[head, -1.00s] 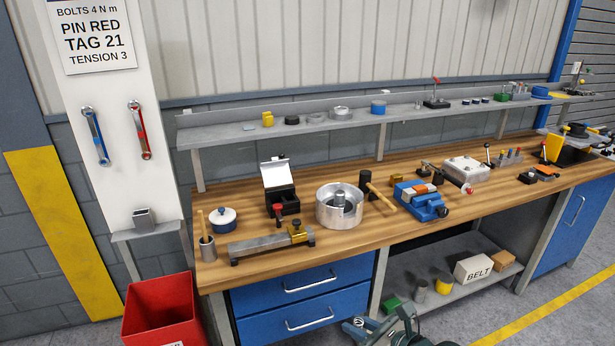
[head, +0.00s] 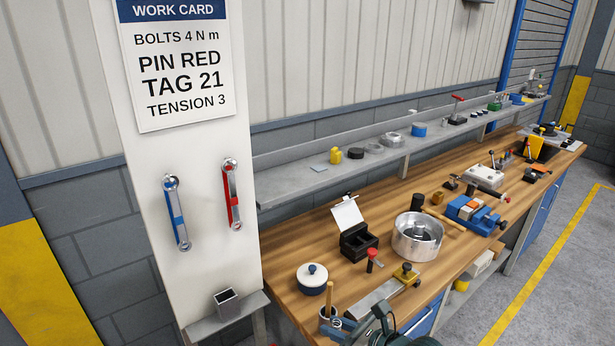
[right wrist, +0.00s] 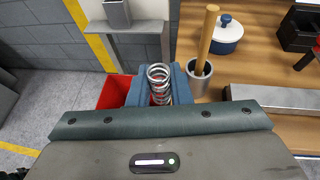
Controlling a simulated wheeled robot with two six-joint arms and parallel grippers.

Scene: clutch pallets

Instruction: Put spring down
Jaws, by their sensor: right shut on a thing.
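The spring (right wrist: 159,78) is a bare metal coil, seen in the right wrist view between the blue-grey fingers of my right gripper (right wrist: 160,90). The gripper is shut on it and holds it with one end toward the small shelf and red bin. In the head view my right gripper (head: 342,326) is at the bottom edge, by the near left end of the bench, and I cannot make out the spring there. My left gripper is not in view.
A cup with a wooden-handled tool (right wrist: 200,75) stands close right of the gripper. The red bin (right wrist: 113,92) is left of it. A small wall shelf (head: 228,316) holds a square metal holder (head: 226,302). The wooden bench (head: 290,285) carries a blue lidded pot (head: 312,279) and several tools.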

